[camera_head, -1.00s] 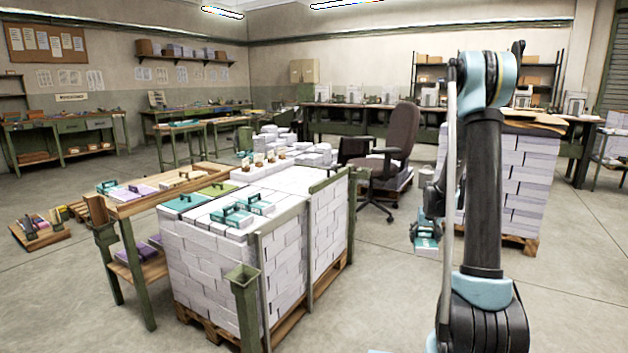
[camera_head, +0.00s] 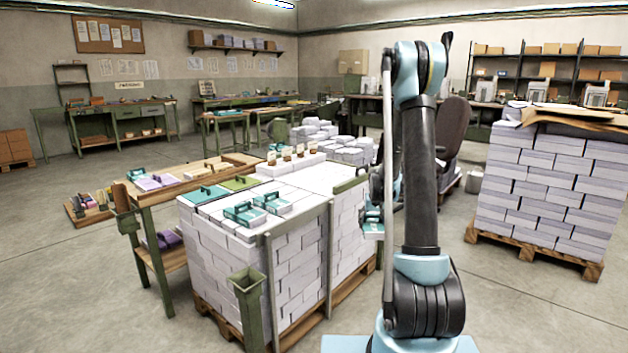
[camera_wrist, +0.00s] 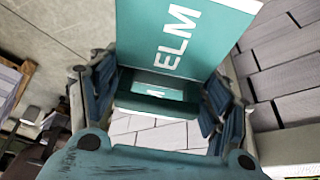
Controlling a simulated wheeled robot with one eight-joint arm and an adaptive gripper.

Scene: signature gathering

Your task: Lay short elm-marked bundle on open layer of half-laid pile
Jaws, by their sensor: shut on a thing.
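The teal bundle marked ELM (camera_wrist: 185,40) is held in my gripper (camera_wrist: 155,100), whose dark blue fingers press on both sides of it in the wrist view. In the head view my gripper is mostly hidden behind my arm; part of the teal bundle (camera_head: 373,229) shows beside the pile's right side. The half-laid pile (camera_head: 300,262) is a block of white bundles on a wooden pallet between green posts. Its top layer (camera_head: 322,177) is partly bare white, with teal and green bundles with handles (camera_head: 245,213) near its front left.
A wooden bench (camera_head: 185,184) with purple and teal bundles adjoins the pile's left side. A green post with a square cup (camera_head: 247,282) stands at the front. A tall white stack (camera_head: 550,185) stands right, and a chair (camera_head: 452,130) is behind my arm. Floor between is clear.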

